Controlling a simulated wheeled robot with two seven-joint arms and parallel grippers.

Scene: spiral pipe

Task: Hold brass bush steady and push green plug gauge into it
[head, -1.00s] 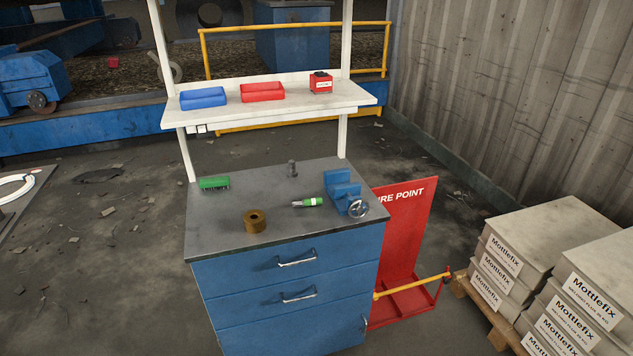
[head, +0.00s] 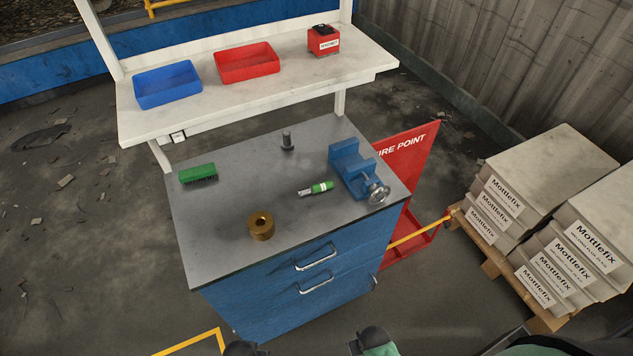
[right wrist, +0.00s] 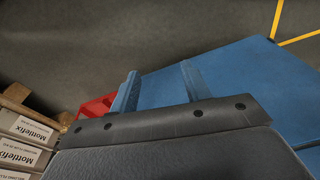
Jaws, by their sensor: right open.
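The brass bush (head: 261,226), a short cylinder with a hole in its top, stands upright near the front edge of the grey bench top (head: 225,215). The green plug gauge (head: 321,187) lies on its side to the right of the bush and behind it, its metal end pointing left. The two are apart. My right gripper (right wrist: 160,83) shows in the right wrist view, its two fingers spread with nothing between them, near the blue cabinet. My left gripper is not in view.
A blue vise (head: 352,168) stands at the bench's right, a green brush (head: 198,173) at its left, and a dark metal post (head: 287,140) at the back. A shelf (head: 150,123) with blue and red bins overhangs behind. Stacked boxes (head: 545,220) stand to the right.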

